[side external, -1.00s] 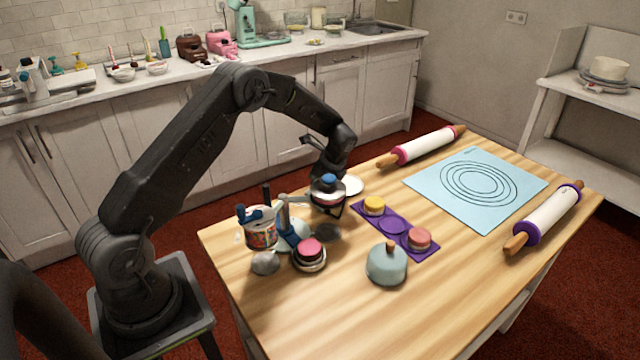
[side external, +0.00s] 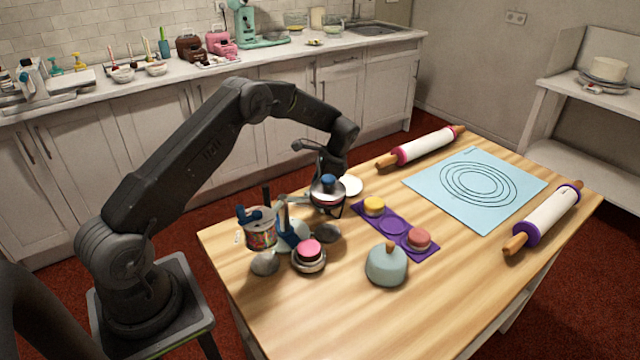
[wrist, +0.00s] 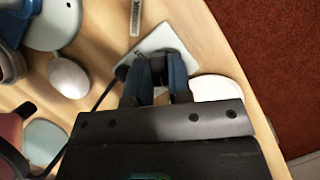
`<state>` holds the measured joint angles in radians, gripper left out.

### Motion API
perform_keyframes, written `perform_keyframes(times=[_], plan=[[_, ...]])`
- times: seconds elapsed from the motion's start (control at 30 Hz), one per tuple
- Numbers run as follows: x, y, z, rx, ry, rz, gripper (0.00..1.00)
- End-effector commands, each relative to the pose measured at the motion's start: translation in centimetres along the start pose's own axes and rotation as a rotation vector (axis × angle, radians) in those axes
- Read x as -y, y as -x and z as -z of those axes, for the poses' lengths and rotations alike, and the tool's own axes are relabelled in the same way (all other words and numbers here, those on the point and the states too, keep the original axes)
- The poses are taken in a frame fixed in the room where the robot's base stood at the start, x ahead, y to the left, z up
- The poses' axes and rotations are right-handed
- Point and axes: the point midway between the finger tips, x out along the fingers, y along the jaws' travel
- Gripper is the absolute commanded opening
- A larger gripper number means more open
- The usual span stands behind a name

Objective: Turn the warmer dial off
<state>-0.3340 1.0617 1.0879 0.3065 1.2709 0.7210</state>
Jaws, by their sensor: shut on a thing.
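In the wrist view, my gripper (wrist: 157,63) has its blue fingers closed on either side of a small dark dial (wrist: 158,68). The dial sits on a light grey square base, the warmer (wrist: 159,38), at the back edge of the table. A black cord leads away from it to the lower left. The dial's markings and its pointing direction are hidden by the fingers.
A white disc (side external: 350,186) lies right beside my gripper. A decorated tin (side external: 260,233), a pink-topped stack (side external: 309,252) and grey spoon-like ovals (wrist: 68,75) crowd the near left. A purple mat (side external: 394,227) and a blue-grey dome (side external: 386,265) stand right. The front table is clear.

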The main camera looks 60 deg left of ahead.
Motion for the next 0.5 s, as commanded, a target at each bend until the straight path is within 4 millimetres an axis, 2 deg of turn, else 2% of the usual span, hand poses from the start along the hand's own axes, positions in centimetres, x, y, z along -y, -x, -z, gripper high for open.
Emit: perform_keyframes(times=[0.47, 0.5], plan=[[-0.02, -0.23, -0.01, 0.002, 0.013, -0.007, 0.0], [-0.03, -0.24, -0.01, 0.002, 0.013, -0.007, 0.23]])
